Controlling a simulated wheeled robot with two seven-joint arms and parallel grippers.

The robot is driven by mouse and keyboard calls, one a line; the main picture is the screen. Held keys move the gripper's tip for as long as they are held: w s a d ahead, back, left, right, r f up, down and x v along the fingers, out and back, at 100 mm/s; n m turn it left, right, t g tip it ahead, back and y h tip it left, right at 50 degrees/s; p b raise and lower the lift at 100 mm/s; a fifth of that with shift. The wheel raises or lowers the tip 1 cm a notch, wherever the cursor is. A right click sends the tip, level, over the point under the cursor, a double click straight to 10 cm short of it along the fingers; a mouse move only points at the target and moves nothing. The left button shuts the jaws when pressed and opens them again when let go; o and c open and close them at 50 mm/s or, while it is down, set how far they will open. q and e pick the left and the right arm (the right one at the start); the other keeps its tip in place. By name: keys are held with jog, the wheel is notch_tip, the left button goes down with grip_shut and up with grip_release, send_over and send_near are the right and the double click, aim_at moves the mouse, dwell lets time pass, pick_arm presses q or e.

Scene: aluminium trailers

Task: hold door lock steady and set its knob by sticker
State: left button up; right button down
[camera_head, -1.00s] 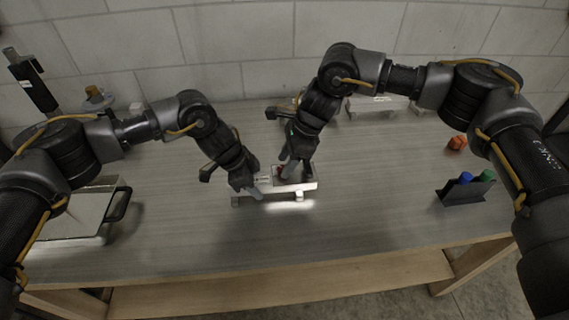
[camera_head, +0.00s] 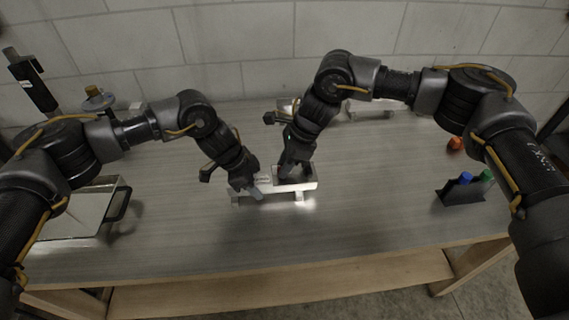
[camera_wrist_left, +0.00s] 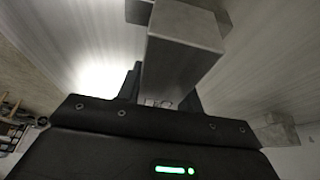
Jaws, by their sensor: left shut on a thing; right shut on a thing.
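The door lock (camera_head: 300,187) is a pale metal piece lying on the grey table near its middle. My left gripper (camera_head: 256,193) is shut on its left part. In the left wrist view the lock (camera_wrist_left: 185,50) is a grey metal bar running up from between the dark fingers of my left gripper (camera_wrist_left: 160,98). My right gripper (camera_head: 282,177) points down onto the top of the lock, right of the left gripper, and is shut on the knob. The knob is hidden by the right gripper. I cannot make out the sticker.
A tray with a black handle (camera_head: 122,204) stands at the left. Metal pieces (camera_head: 372,108) stand at the back. The table's front is clear.

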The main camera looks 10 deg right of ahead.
jog(key=shift+m, duration=0.3)
jog(key=m+t, duration=0.1)
jog(key=m, duration=0.2)
jog(key=shift+s+m+t, duration=0.1)
jog(key=shift+m+t, duration=0.3)
jog(key=m, duration=0.2)
jog(key=m+t+h, duration=0.1)
jog(key=m, duration=0.1)
jog(key=shift+s+a+m, duration=0.1)
jog(key=shift+a+m, duration=0.05)
jog(key=shift+m, duration=0.15)
jog(key=m, duration=0.2)
jog(key=m+t+h, duration=0.1)
jog(key=m, duration=0.1)
jog(key=shift+a+h, duration=0.1)
jog(key=shift+h, duration=0.2)
jog(key=m, duration=0.2)
jog(key=m+h, duration=0.1)
jog(key=m, duration=0.1)
jog(key=shift+m+t+h, duration=0.3)
jog(key=shift+t, duration=0.1)
pick_arm(q)
jog(key=shift+s, duration=0.1)
pick_arm(e)
jog(key=c, duration=1.2)
grip_release()
jog(key=shift+s, duration=0.1)
